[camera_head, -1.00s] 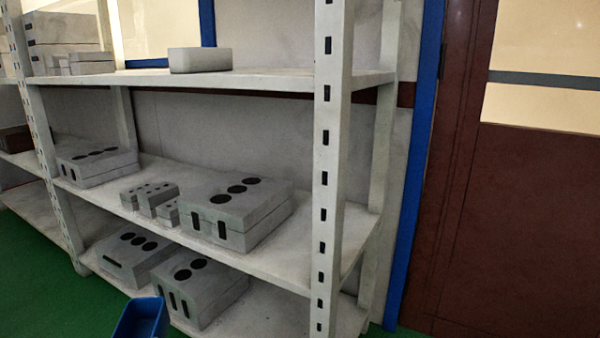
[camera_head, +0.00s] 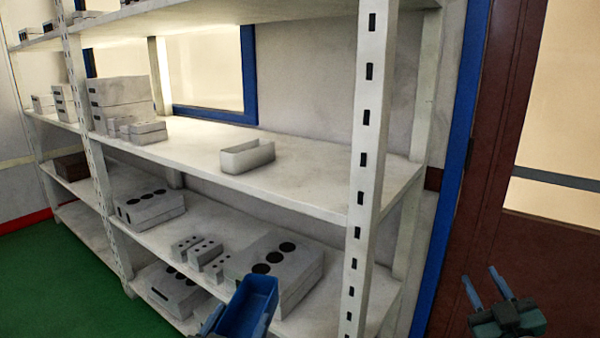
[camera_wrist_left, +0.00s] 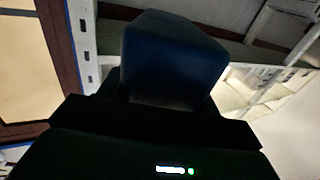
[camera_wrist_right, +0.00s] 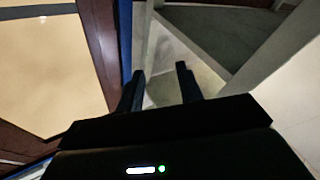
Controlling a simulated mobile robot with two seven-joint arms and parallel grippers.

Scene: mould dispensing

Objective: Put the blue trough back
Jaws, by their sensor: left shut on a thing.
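The blue trough (camera_head: 248,307) is in the lower middle of the head view, tilted, with its open top showing. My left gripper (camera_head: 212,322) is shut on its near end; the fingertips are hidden. In the left wrist view the blue trough (camera_wrist_left: 172,60) fills the space in front of the gripper, dark and blurred. My right gripper (camera_head: 486,288) is at the lower right of the head view, open and empty, in front of the brown door. Its two fingers also show apart in the right wrist view (camera_wrist_right: 160,88).
A pale rack stands ahead; its middle shelf (camera_head: 310,183) holds a light trough (camera_head: 247,157) with bare room around it. Grey boxes stand at that shelf's left end (camera_head: 122,98). Grey blocks with black holes (camera_head: 280,262) fill the lower shelf. A slotted upright (camera_head: 365,150) stands at the right.

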